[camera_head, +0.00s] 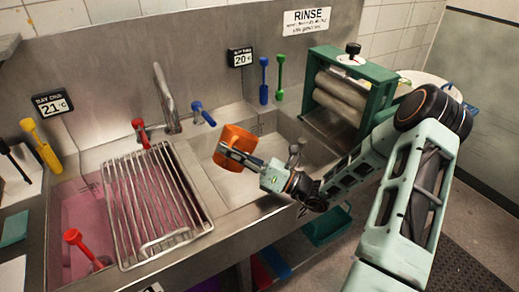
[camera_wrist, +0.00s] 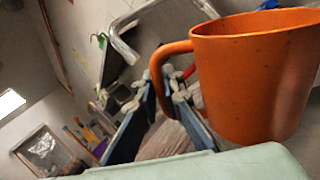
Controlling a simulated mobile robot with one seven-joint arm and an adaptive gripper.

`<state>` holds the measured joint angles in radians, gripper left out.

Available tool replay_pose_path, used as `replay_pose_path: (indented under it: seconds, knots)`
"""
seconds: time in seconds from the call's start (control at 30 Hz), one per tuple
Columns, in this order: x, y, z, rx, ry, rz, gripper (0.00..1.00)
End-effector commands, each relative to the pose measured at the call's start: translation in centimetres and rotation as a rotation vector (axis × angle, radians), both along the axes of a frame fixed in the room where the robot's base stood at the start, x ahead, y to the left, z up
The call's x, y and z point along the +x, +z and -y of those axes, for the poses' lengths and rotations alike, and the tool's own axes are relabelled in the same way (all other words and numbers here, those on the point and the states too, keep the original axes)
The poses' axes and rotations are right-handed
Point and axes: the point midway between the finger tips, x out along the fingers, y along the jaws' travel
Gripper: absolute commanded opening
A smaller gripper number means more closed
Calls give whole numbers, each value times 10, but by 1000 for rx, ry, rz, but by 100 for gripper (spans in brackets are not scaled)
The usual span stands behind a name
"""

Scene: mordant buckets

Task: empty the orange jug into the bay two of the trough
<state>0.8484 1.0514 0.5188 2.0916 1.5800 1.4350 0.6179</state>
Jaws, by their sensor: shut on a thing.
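The orange jug (camera_head: 238,137) is held up over the right-hand basin of the steel trough, whose sign seems to read bay two (camera_head: 240,57). My gripper (camera_head: 236,155) is shut on the jug's handle. In the wrist view the jug (camera_wrist: 255,75) fills the right side, and its handle passes between my gripper's fingers (camera_wrist: 166,95). The jug looks somewhat tilted in the head view; its contents are hidden. The bay two basin (camera_head: 252,185) shows a pale, bare-looking floor below and around the jug.
The left basin (camera_head: 72,215) holds pink liquid, partly under a wire rack (camera_head: 155,205). A steel tap (camera_head: 166,98) stands behind, with red (camera_head: 141,132) and blue (camera_head: 202,113) levers near it. A green-framed roller wringer (camera_head: 345,90) stands at the right end.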

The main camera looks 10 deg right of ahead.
Motion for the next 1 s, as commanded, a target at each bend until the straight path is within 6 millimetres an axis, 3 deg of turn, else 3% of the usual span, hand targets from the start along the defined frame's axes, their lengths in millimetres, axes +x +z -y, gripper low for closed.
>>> replay_pose_path:
  seconds: [1.0]
  knots:
    - [7,20,11,123,7,-64,0]
